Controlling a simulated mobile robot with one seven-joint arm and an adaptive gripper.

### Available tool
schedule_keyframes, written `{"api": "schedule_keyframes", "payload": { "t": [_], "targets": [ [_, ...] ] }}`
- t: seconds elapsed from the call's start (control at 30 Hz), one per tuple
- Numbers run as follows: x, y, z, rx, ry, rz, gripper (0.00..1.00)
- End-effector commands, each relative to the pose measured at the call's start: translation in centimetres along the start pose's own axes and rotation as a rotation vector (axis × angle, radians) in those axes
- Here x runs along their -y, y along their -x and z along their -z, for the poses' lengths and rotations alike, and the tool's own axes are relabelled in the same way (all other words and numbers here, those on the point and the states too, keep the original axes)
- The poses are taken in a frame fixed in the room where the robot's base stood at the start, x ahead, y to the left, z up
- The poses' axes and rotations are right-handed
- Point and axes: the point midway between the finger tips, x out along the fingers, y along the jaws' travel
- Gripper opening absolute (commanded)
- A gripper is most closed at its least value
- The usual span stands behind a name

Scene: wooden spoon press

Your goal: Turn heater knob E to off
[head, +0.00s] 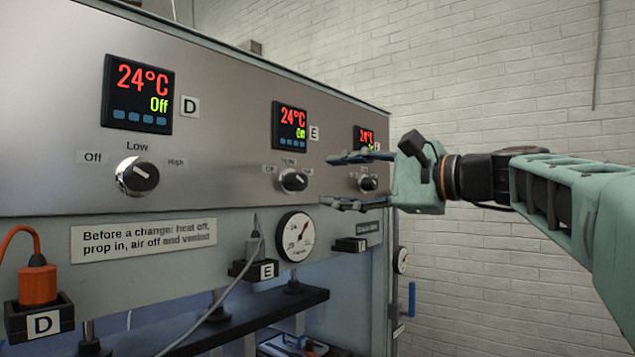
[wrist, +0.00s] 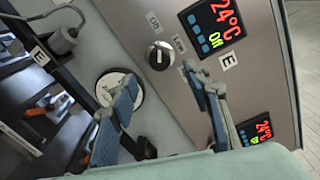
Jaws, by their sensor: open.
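Heater knob E (head: 293,181) is a dark round knob with a pale mark, below the display marked E (head: 289,126) on the steel panel. It also shows in the wrist view (wrist: 160,56), just beyond my fingertips. In the wrist view the E display (wrist: 212,27) reads 24°C and green Off. My gripper (head: 331,181) is open and empty, to the right of knob E in the head view, its two fingers apart above and below the knob's height. The fingers (wrist: 162,88) do not appear to touch the knob.
Knob D (head: 137,177) is at the left and another knob (head: 369,183) sits behind my fingers at the right. A round gauge (head: 297,236) and a plug (head: 254,247) with a grey cable are below knob E. A black shelf (head: 245,318) juts out lower down.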

Motion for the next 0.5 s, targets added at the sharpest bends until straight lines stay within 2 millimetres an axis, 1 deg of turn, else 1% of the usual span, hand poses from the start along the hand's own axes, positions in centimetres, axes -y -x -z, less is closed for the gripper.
{"api": "schedule_keyframes", "payload": {
  "t": [0.03,0.1,0.2,0.33,0.5],
  "targets": [
    [0.0,1.1,0.1,-0.003,0.0,0.001,0.44],
    [0.0,2.3,0.0,-0.002,0.001,0.001,0.44],
    [0.0,3.6,0.0,-0.001,0.0,0.001,0.44],
    [0.0,4.5,0.0,0.001,-0.001,0.0,0.44],
    [0.0,4.8,0.0,0.002,-0.001,0.0,0.44]
  ]
}}
